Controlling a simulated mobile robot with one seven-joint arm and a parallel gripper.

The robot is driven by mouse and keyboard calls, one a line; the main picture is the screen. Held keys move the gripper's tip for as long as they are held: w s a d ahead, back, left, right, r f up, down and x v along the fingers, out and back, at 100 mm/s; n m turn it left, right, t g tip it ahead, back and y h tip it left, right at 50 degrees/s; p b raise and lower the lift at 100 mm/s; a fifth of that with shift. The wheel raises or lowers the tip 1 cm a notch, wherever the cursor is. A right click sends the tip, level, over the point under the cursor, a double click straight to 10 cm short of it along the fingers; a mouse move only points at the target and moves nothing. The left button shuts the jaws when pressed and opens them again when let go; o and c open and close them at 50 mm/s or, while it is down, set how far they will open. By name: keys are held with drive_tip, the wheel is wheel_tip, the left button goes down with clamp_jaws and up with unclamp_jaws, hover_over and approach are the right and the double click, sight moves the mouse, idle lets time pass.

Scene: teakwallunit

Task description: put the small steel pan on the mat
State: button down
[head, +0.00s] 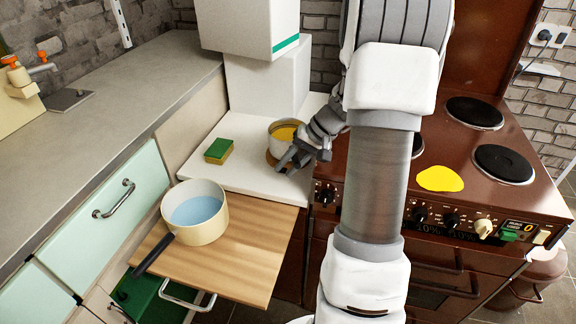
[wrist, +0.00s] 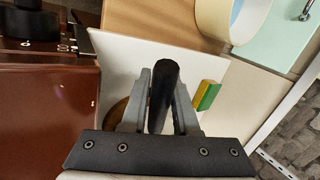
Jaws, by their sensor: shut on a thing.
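The small steel pan (head: 272,143) has a yellow inside and is at the back of the white counter, beside the stove. My gripper (head: 290,161) is at its near side. In the wrist view my gripper (wrist: 161,100) is shut on the pan's black handle (wrist: 163,85), which points up between the fingers. The round brown mat (head: 271,158) shows under the pan's near left edge; its edge also shows in the wrist view (wrist: 119,112). The pan looks upright over the mat. I cannot tell whether it touches it. My gripper hides part of both.
A larger cream pan (head: 211,226) with a blue inside stands on the pull-out wooden board (head: 240,262). A green and yellow sponge (head: 219,150) lies left of the mat. White boxes (head: 270,82) stand behind. The brown stove (head: 470,200) with a yellow patch (head: 440,179) is right.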

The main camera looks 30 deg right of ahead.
drive_tip(key=shift+f+b, duration=0.45)
drive_tip(key=c, duration=0.6)
unclamp_jaws()
drive_tip(key=shift+f, duration=0.15)
drive_tip(key=p+v, duration=0.4)
drive_tip(key=v, duration=1.3)
drive_tip(key=shift+r, duration=0.3)
drive_tip(key=shift+s+d, duration=0.1)
drive_tip(key=shift+s, duration=0.05)
